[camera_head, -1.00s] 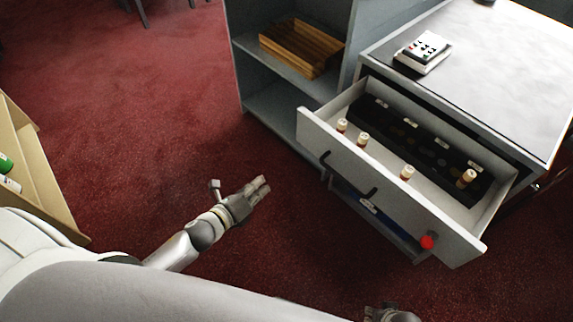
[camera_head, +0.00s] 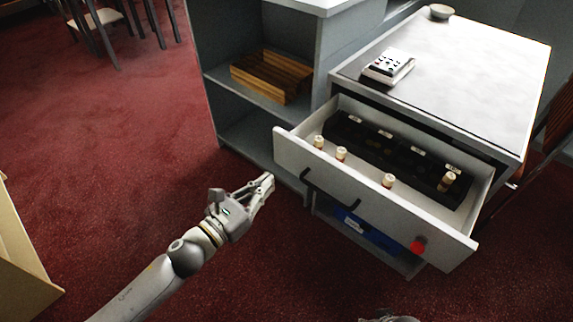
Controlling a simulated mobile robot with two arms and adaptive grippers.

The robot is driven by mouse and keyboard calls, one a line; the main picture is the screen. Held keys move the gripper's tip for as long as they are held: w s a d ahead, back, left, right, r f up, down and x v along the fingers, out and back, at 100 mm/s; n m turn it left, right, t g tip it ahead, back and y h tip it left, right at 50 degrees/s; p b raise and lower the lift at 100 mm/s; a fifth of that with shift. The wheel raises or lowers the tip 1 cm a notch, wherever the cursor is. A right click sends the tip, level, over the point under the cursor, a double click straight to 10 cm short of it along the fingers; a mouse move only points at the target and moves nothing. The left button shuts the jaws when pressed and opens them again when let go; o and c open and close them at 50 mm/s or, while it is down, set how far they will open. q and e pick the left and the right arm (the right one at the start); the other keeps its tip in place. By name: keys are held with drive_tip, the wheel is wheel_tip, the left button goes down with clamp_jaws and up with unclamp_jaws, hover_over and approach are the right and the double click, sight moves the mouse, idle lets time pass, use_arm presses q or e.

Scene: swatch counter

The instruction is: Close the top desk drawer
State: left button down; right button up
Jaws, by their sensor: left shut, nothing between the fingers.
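The top desk drawer (camera_head: 374,203) is pulled out of the white-topped desk (camera_head: 480,62). Inside are a black compartment tray (camera_head: 401,160) and several small capped bottles (camera_head: 341,153). My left gripper (camera_head: 266,184) is shut and empty. In the picture it is left of the drawer front's left end, apart from it, over the red carpet. My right gripper (camera_head: 390,316) barely shows at the bottom edge; its fingers are cut off.
A grey shelf unit (camera_head: 208,105) stands left of the desk with a wooden box (camera_head: 272,76) on a shelf. A calculator-like device (camera_head: 388,66) and a bowl (camera_head: 441,12) are on the desktop. A blue item (camera_head: 368,231) lies below the drawer.

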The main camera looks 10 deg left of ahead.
sight(294, 160)
use_arm(q)
drive_tip(key=x, duration=0.7)
drive_tip(key=shift+w, duration=0.15)
drive_tip(key=shift+w+d, duration=0.3)
